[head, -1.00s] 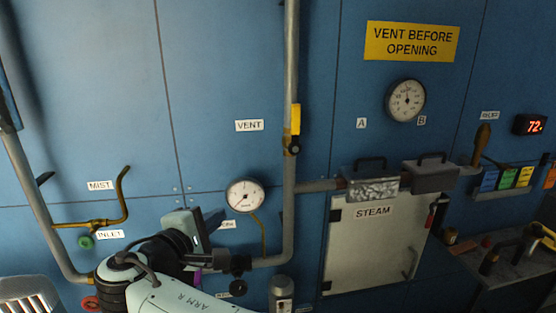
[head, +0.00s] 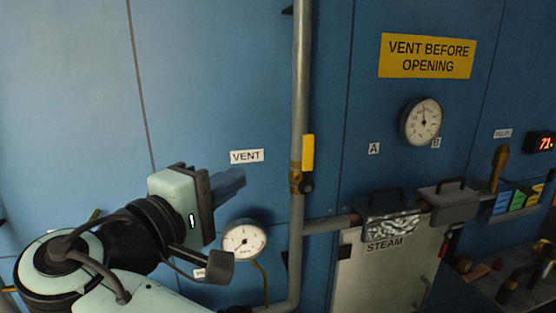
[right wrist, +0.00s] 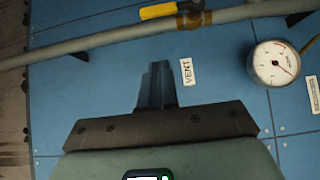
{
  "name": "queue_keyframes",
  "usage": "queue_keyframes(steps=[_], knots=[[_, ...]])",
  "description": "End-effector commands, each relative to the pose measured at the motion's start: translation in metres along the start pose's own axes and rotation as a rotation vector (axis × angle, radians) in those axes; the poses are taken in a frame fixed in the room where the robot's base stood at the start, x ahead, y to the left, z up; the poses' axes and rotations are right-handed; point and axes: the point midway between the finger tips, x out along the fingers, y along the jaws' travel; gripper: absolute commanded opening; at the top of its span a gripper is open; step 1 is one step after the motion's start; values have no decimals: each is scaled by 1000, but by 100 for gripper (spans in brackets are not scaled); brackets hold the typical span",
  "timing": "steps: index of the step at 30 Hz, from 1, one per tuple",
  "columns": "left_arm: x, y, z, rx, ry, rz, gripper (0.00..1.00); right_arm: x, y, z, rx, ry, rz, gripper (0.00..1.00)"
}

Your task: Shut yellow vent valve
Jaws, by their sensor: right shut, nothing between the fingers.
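The yellow vent valve handle (head: 308,155) sits on a brass body on the vertical grey pipe. It stands upright, in line with the pipe. The handle also shows at the top edge of the right wrist view (right wrist: 158,11), lying along the pipe there. My right gripper (head: 230,183) is left of the valve and a little lower, just below the VENT label (head: 247,156). Its dark fingers are shut and empty, apart from the handle. They also show in the right wrist view (right wrist: 157,78), pointing toward the pipe. My left gripper is not in view.
A white gauge (head: 244,240) is close below my right gripper. The grey pipe (head: 299,90) runs up the blue wall. A STEAM cabinet door (head: 385,270) and a second gauge (head: 422,122) are to the right. The wall around the handle is clear.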

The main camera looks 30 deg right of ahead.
Motion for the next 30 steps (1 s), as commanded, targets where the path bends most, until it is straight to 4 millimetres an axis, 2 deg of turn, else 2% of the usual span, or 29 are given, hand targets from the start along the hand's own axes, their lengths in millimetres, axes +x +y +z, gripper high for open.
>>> queue_keyframes(steps=[5,17,22,30], knots=[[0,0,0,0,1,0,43,20,0,1,0,-4,-1,0],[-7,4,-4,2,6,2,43,104,1,1,1,-5,-1,0],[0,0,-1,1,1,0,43,119,-1,20,1,-2,-2,0],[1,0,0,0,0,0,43,127,0,29,0,-1,0,0]])
